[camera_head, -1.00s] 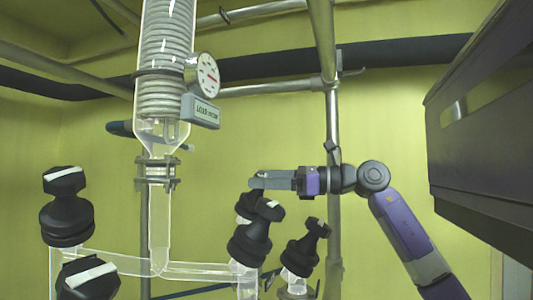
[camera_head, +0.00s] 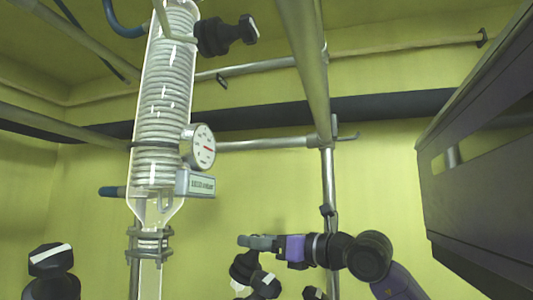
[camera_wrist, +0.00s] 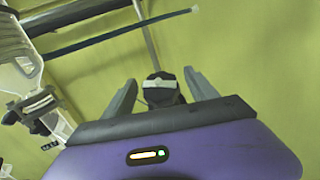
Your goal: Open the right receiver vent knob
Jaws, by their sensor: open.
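My gripper (camera_head: 257,242) is open and points left in the head view, just above a cluster of black knobs. One black knob (camera_head: 243,268) sits right below the fingers; a second black knob (camera_head: 265,285) with a white bar overlaps it in front. Another black knob (camera_head: 315,294) is cut off at the bottom edge. In the wrist view, a black knob (camera_wrist: 160,92) with a pale bar across its cap shows between the open fingers (camera_wrist: 161,80). I cannot tell whether they touch it, nor which knob is the right receiver vent.
A glass coil condenser (camera_head: 163,95) with a gauge (camera_head: 200,147) and label box stands left of centre. A black knob (camera_head: 228,35) is at the top, another (camera_head: 50,262) at lower left. A metal post (camera_head: 329,180) rises behind my arm. A dark cabinet (camera_head: 480,170) fills the right.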

